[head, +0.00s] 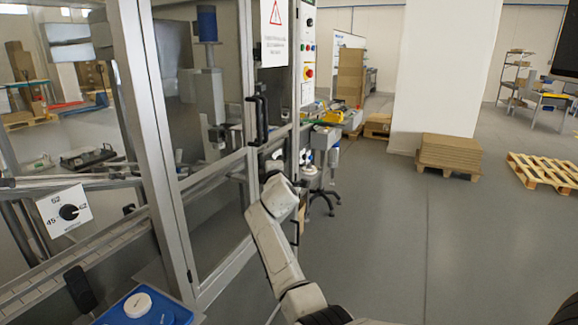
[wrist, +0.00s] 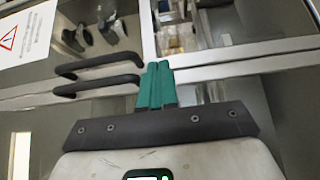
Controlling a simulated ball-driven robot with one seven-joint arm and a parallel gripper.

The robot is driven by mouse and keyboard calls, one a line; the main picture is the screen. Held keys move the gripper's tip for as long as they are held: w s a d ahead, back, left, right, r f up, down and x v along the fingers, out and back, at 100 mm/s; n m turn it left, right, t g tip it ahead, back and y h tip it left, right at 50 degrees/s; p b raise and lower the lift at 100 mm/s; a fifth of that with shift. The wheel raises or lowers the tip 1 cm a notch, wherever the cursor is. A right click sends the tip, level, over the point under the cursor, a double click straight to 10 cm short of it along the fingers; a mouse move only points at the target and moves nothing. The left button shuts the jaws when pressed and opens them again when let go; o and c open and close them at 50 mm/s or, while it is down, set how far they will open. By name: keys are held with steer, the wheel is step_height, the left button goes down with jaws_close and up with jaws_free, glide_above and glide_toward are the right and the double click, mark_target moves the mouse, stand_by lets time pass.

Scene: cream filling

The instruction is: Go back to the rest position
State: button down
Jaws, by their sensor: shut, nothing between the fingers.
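My gripper (wrist: 158,68) shows in the wrist view, with its two teal fingers pressed together and nothing between them. Behind the fingertips is the glazed metal-framed machine, with two black door handles (wrist: 98,64) just to the left of the fingers. In this view the fingertips overlap the frame; I cannot tell whether they touch it. In the head view my pale arm reaches up from the bottom centre in front of the machine. The fingers are not clear there. The black handles (head: 257,119) show above the arm.
The machine's doors and frame (head: 150,150) fill the left of the head view. Open grey floor (head: 400,250) lies to the right, with stacked cardboard (head: 450,152) and a pallet (head: 545,172) farther back.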

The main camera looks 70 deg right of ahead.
steer(key=s+p, duration=0.1)
steer(key=s, duration=0.5)
steer(key=shift+a+f, duration=0.1)
steer(key=s+a+f+m+g+y, duration=0.3)
steer(key=a+f+m+y, duration=0.35)
steer(key=a+f, duration=1.65)
steer(key=s+a+f+g+y, duration=0.3)
steer(key=s+a+y, duration=0.1)
steer(key=s+a, duration=0.7)
steer(key=s+a+f+g+y, duration=0.3)
steer(key=s+a+y, duration=0.1)
steer(key=s+a, duration=0.8)
steer(key=a+m, duration=0.1)
steer(key=a, duration=0.2)
steer(key=shift+s, duration=0.15)
steer(key=shift+d, duration=0.1)
